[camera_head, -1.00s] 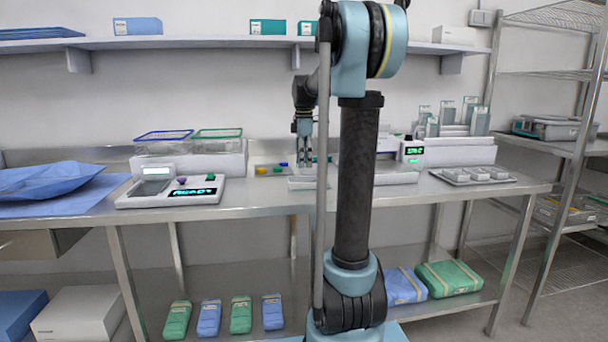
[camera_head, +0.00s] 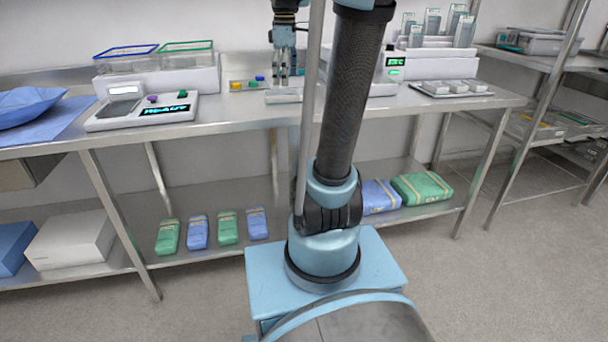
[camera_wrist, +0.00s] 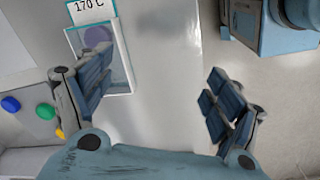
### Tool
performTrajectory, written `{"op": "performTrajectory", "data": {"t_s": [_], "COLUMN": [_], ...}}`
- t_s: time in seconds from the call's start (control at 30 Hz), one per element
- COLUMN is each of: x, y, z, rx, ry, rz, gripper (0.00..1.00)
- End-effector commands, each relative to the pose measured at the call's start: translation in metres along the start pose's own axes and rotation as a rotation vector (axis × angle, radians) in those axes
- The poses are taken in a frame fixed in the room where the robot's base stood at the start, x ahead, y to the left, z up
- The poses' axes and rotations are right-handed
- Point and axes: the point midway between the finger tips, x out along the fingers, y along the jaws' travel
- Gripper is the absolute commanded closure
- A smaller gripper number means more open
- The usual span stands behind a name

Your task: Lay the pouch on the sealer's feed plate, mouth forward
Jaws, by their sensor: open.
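A flat, clear-windowed pouch (camera_wrist: 120,66) with a teal border lies on the steel worktop in the wrist view. A purple round shape shows inside it, and a label reading "170 C" shows at its top end. My gripper (camera_wrist: 158,88) is open and empty above the worktop. Its left finger overlaps part of the pouch in the picture; I cannot tell whether it touches. In the head view my gripper (camera_head: 285,72) points down over the bench. The sealer (camera_head: 394,66), with a green display, stands to the right, partly hidden by my arm. Its feed plate is not clearly seen.
Blue, green and yellow knobs (camera_wrist: 45,111) sit near the left finger. A console (camera_head: 140,112) reading READY and wire baskets (camera_head: 150,60) are at left. A rack of upright pouches (camera_head: 432,22) and a tray of white blocks (camera_head: 450,90) are at right. Bare worktop lies along the front.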

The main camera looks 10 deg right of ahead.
Motion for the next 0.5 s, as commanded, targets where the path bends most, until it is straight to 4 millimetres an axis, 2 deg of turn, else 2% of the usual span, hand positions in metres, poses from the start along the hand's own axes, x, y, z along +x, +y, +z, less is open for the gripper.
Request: {"op": "performTrajectory", "data": {"t_s": [0.03, 0.1, 0.27, 0.5], "x": [0.008, 0.019, 0.05, 0.105], "y": [-0.016, -0.036, -0.08, -0.142], "z": [0.008, 0.018, 0.04, 0.071], "rx": [0.052, 0.134, 0.321, 0.603], "ry": [0.004, 0.009, 0.026, 0.057], "rz": [0.007, 0.016, 0.036, 0.06], "gripper": [0.16, 0.16, 0.16, 0.16]}}
